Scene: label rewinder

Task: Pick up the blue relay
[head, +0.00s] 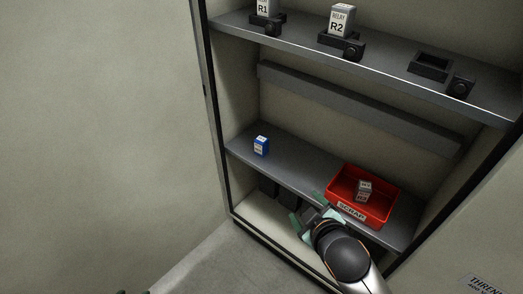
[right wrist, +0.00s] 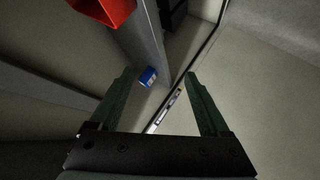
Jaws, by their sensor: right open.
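The blue relay (head: 261,146), a small blue block with a white label, stands on the lower shelf (head: 290,165) of the cabinet, toward its left end. My right gripper (head: 307,208) is open and empty, in front of the lower shelf near the red bin, to the right of and nearer than the relay. In the right wrist view the blue relay (right wrist: 148,76) appears small and farther off, between the two open fingers (right wrist: 159,76). Only small dark tips, possibly of my left gripper, show at the bottom left edge of the head view.
A red bin labelled SCRAP (head: 345,208) with a pale relay (head: 364,188) inside stands right of the blue relay. On the upper shelf, relays R1 (head: 264,8) and R2 (head: 341,22) sit in sockets; a third socket (head: 432,66) is empty. Shelf space between the blue relay and bin is clear.

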